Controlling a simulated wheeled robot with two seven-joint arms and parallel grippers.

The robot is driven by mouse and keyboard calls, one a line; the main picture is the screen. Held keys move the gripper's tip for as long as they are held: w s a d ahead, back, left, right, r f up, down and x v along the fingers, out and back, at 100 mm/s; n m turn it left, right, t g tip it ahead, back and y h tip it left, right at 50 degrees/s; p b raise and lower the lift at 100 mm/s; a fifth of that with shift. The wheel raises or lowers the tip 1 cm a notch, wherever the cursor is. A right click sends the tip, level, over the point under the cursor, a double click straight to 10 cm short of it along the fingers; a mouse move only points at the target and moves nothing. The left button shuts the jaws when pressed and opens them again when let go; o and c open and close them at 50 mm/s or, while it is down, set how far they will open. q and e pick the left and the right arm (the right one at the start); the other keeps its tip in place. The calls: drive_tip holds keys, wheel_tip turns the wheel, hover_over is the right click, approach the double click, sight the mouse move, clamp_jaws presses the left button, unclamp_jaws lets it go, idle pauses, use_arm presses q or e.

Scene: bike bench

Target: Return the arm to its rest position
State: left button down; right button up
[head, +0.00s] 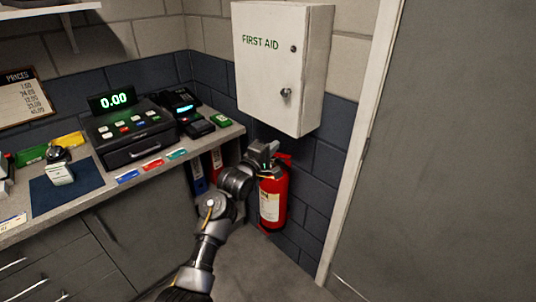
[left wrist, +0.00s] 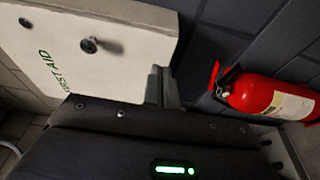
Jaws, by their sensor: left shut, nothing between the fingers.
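My left arm reaches in from the bottom of the head view. Its gripper (head: 268,147) is shut and empty. It sits just below the white first aid cabinet (head: 268,70) and above the top of the red fire extinguisher (head: 272,200) in the picture. In the left wrist view the shut fingers (left wrist: 163,87) point toward the lower edge of the cabinet (left wrist: 130,30). I cannot tell whether they touch it. The cabinet door looks closed. My right gripper is not in view.
The counter (head: 225,135) on the left carries a cash register (head: 128,135), a card terminal (head: 185,105) and a blue mat (head: 85,182). Binders (head: 198,175) stand under its end. A grey door (head: 455,150) is at the right.

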use_arm(q)
drive_tip(key=s+a+f+m+g+y, duration=0.1)
drive_tip(key=s+a+f+m, duration=0.25)
drive_tip(key=f, duration=0.85)
drive_tip(key=s+a+f+m+g+y, duration=0.2)
drive_tip(key=s+f+m, duration=0.15)
drive_tip(key=f, duration=0.75)
drive_tip(key=s+a+f+m+g+y, duration=0.1)
drive_tip(key=s+a+f+m, duration=0.25)
drive_tip(key=f, duration=0.85)
drive_tip(key=s+a+f+m+g+y, duration=0.1)
drive_tip(key=s+a+f+m+g, duration=0.15)
drive_tip(key=s+f, duration=0.7)
drive_tip(key=s+a+f+m+g+y, duration=0.15)
drive_tip(key=s+a+f, duration=0.25)
drive_tip(key=s+f, duration=0.5)
drive_tip(key=s+a+f+g, duration=0.2)
drive_tip(key=s+a+f, duration=0.1)
drive_tip(key=s, duration=1)
drive_tip(key=s+a+f+g+y, duration=0.1)
drive_tip(key=s+a+f, duration=0.3)
drive_tip(key=s, duration=0.9)
drive_tip(key=s+a+f+g+y, duration=0.1)
drive_tip(key=s+a+f+g, duration=0.2)
drive_tip(key=s+f, duration=0.4)
drive_tip(key=s+a, duration=0.1)
drive_tip(key=s, duration=0.4)
drive_tip(key=shift+s+g, duration=0.4)
